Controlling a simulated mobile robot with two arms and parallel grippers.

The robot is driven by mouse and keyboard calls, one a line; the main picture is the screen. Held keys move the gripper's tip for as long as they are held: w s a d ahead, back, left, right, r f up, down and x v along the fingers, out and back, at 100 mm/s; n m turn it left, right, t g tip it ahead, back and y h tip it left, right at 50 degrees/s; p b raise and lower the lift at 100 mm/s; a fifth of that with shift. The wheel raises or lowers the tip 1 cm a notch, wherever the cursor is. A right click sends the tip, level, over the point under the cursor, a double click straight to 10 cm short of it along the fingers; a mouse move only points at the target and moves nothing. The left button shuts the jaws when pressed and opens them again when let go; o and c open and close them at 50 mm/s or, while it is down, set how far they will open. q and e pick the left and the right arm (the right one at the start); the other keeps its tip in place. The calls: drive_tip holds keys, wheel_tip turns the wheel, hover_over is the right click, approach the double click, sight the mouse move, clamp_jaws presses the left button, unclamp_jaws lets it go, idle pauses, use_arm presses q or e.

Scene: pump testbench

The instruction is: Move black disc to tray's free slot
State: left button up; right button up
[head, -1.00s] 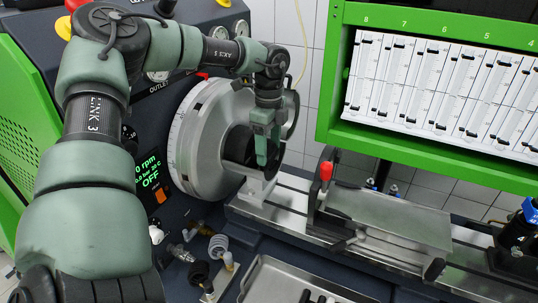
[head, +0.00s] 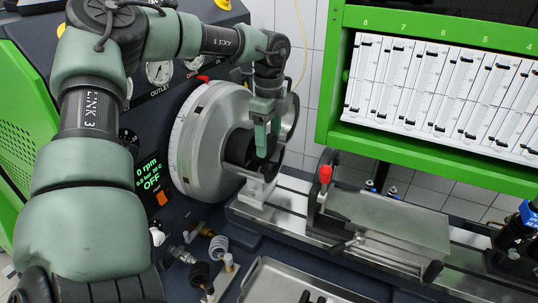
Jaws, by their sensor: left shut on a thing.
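My left gripper (head: 263,143) hangs down in front of the large silver flywheel (head: 205,140). It is shut on a black part that I take to be the black disc (head: 240,149); the fingers hide much of it. The black part sits close to the flywheel's hub and above a light metal support block; whether it touches either is unclear. A metal tray (head: 262,281) shows only partly at the bottom edge, with dark items in it; its free slot cannot be made out. My right gripper is not in view.
A steel bench bed with a red-knobbed clamp (head: 325,174) and a grey metal guard (head: 390,222) lies right of the gripper. A green frame with a gauge panel (head: 440,95) stands behind. Loose fittings (head: 218,247) lie left of the tray.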

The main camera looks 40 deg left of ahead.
use_arm(q)
drive_tip(key=shift+r+p, duration=0.65)
drive_tip(key=shift+r, duration=1.15)
